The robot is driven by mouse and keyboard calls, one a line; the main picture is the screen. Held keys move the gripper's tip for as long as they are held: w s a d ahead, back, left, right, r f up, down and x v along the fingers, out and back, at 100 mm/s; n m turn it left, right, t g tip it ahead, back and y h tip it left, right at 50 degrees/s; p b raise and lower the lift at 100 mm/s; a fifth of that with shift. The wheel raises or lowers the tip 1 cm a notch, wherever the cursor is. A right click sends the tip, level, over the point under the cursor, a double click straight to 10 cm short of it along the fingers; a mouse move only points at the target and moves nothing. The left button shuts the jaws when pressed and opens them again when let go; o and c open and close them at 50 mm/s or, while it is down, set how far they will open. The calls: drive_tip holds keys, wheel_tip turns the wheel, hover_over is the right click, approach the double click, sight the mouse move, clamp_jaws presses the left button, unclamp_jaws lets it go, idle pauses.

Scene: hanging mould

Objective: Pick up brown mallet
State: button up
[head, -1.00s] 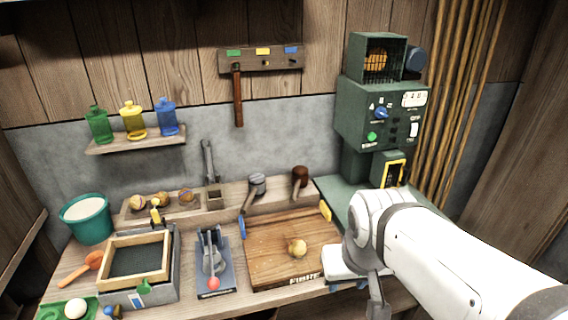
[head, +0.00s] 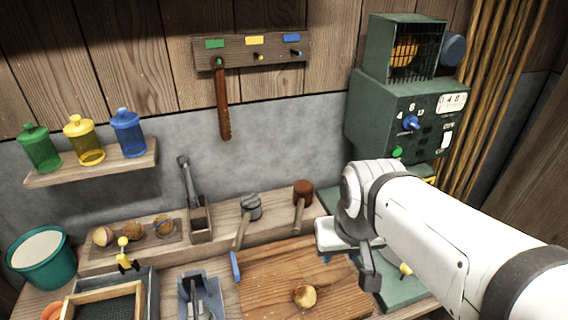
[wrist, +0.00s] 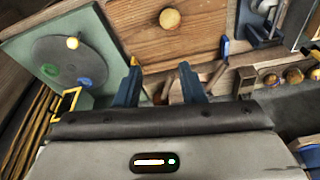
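The brown mallet (head: 303,190) stands on the raised back ledge of the bench, its dark brown head up and its light handle slanting down to the front. A grey-headed mallet (head: 251,206) is just left of it. My gripper (wrist: 161,80) is open, its two blue fingers apart with nothing held between them. In the head view it is right of the brown mallet and nearer the camera, apart from it. In the wrist view, brown pieces show beyond and between the fingers, partly hidden by my gripper's body; I cannot tell clearly which mallet they belong to.
A wooden board (head: 285,270) with a round ball (head: 304,296) lies in front of the mallets. A green machine (head: 400,110) stands at the right. A peg rack (head: 252,50) with a hanging brown tool (head: 222,105) is on the wall above. A narrow wooden box (head: 200,220) is at the left.

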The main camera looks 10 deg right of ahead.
drive_tip(key=shift+o, duration=0.4)
drive_tip(key=shift+s+d, duration=0.1)
drive_tip(key=shift+o, duration=0.7)
drive_tip(key=shift+m+h, duration=0.3)
drive_tip(key=shift+m, duration=0.2)
drive_tip(key=w, duration=0.3)
drive_tip(key=w+f+b, duration=0.1)
drive_tip(key=w, duration=0.2)
drive_tip(key=w+d+b, duration=0.1)
drive_tip(key=w, duration=0.2)
drive_tip(key=shift+w+d+f, duration=0.1)
drive_tip(key=shift+f, duration=0.2)
drive_tip(key=m+t+b, duration=0.1)
drive_tip(key=m+b, duration=0.1)
drive_tip(key=b, duration=0.5)
approach(301, 202)
wheel_tip(301, 202, down, 3)
drive_tip(key=shift+r+h, duration=0.15)
drive_tip(key=shift+h, duration=0.25)
drive_tip(key=shift+w+f, duration=0.3)
drive_tip(key=shift+m, duration=0.3)
drive_tip(key=x, duration=0.2)
drive_tip(key=p+x, duration=0.1)
drive_tip(key=x, duration=0.4)
drive_tip(key=shift+w+f+p, duration=0.2)
drive_tip(key=shift+w+p, duration=0.1)
drive_tip(key=shift+w, duration=0.1)
